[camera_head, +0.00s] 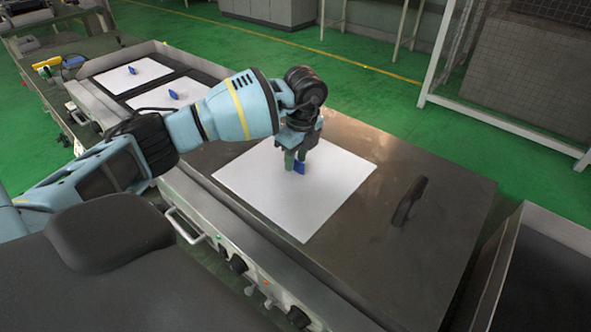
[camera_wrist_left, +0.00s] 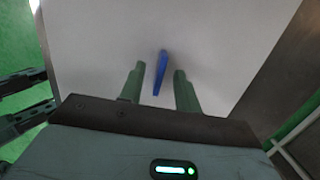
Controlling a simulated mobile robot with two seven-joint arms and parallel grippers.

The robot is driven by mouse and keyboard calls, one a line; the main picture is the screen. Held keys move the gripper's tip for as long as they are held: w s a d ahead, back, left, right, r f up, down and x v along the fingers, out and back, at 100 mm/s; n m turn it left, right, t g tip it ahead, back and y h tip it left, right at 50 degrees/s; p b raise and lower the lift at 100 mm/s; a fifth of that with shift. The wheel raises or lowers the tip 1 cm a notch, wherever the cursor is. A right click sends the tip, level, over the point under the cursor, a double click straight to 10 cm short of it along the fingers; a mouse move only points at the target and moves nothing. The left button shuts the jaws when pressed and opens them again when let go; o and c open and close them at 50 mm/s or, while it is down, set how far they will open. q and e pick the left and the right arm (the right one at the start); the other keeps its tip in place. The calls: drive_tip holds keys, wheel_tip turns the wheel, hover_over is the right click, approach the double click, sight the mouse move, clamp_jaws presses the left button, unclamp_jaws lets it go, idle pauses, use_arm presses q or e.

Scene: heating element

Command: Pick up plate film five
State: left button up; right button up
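A white square sheet (camera_head: 262,194) lies flat on the dark metal top of the heating unit, and a small blue tab (camera_head: 299,168) stands up from it. My left gripper (camera_head: 297,163) points down over the sheet at the blue tab. In the left wrist view, the two green fingers (camera_wrist_left: 157,85) are apart, with the blue tab (camera_wrist_left: 160,72) between and just beyond them; I see a gap on both sides of it. Whether the fingertips touch the sheet, I cannot tell.
A black handle (camera_head: 409,201) stands on the metal top (camera_head: 440,240) to the right of the sheet. Two more white sheets with blue tabs, one of them the far sheet (camera_head: 118,80), lie in a tray at the back left. An open dark bin (camera_head: 550,270) is at the right edge.

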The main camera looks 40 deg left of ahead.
use_arm(q)
drive_tip(key=shift+f, duration=0.6)
clamp_jaws()
drive_tip(key=shift+r, duration=0.15)
drive_tip(key=shift+r, duration=0.25)
wheel_tip(320, 180, up, 3)
drive_tip(key=shift+s+a+f, duration=0.1)
drive_tip(key=shift+s, duration=0.05)
drive_tip(key=s, duration=0.5)
drive_tip(key=s+r, duration=0.1)
drive_tip(key=s, duration=0.9)
drive_tip(key=shift+s+r, duration=0.2)
drive_tip(key=shift+s, duration=0.15)
